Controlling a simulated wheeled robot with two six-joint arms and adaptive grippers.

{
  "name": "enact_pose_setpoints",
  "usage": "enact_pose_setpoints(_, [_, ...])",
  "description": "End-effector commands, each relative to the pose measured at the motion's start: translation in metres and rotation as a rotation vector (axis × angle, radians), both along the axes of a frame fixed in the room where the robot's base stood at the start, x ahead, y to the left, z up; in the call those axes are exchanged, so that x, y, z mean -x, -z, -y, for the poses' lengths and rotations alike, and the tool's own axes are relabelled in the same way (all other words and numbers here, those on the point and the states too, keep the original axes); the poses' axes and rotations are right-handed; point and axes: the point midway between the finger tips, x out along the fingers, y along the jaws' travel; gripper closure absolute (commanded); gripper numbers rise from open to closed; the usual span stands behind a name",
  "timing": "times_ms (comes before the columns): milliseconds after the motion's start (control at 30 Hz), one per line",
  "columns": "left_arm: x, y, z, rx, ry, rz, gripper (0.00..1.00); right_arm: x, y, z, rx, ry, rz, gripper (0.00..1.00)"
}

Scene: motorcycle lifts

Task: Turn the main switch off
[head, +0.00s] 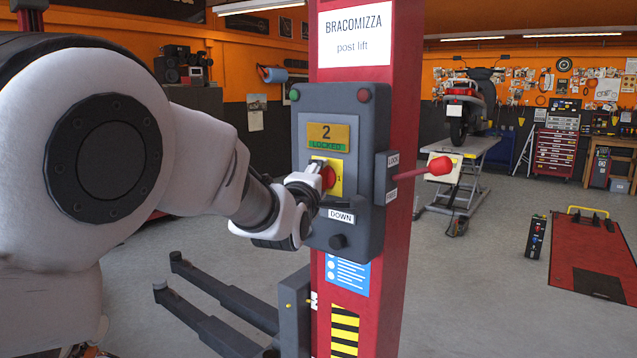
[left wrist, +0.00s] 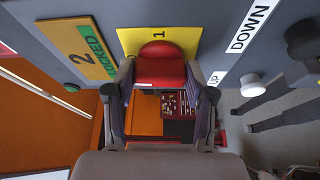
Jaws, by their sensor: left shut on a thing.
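The main switch is a red knob (head: 328,177) on a yellow plate (head: 336,164) marked 1, on the grey control box of the red post lift. In the left wrist view the red knob (left wrist: 161,66) sits between the two fingers, and the 1 shows on the yellow plate (left wrist: 128,38) above it. My left gripper (head: 314,190) is shut on the knob. Its fingers partly cover the knob and plate in the head view, so other plate markings are hidden. My right gripper is not in view.
Above the switch a display (head: 328,136) reads 2 and LOCKED. Below it are a DOWN label (head: 341,216) and a black button (head: 338,241). A red-knobbed lever (head: 438,166) sticks out at the box's right side, by LOCK and FREE labels. Lift arms (head: 215,310) lie low at the left.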

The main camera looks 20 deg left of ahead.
Motion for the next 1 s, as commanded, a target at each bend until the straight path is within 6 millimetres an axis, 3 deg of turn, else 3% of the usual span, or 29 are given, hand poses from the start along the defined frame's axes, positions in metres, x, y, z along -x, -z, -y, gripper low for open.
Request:
enact_pose_setpoints(700, [0.0001,-0.0016,-0.0003,0.08,0.0,-0.026,0.81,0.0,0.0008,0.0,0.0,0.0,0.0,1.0])
enact_pose_setpoints(733, [0.0,-0.0016,-0.0003,0.08,0.0,-0.026,0.35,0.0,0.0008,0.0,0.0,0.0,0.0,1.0])
enact_pose_setpoints(767, [0.0,-0.0015,-0.0003,0.08,0.0,-0.026,0.25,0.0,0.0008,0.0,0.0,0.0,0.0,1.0])
enact_pose_setpoints(800, [-0.0001,-0.0014,-0.0002,0.08,0.0,-0.026,0.21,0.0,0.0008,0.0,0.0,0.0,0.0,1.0])
enact_pose_setpoints(1000, [0.0,-0.0007,-0.0002,0.078,0.0,-0.028,0.21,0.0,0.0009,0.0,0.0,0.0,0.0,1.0])
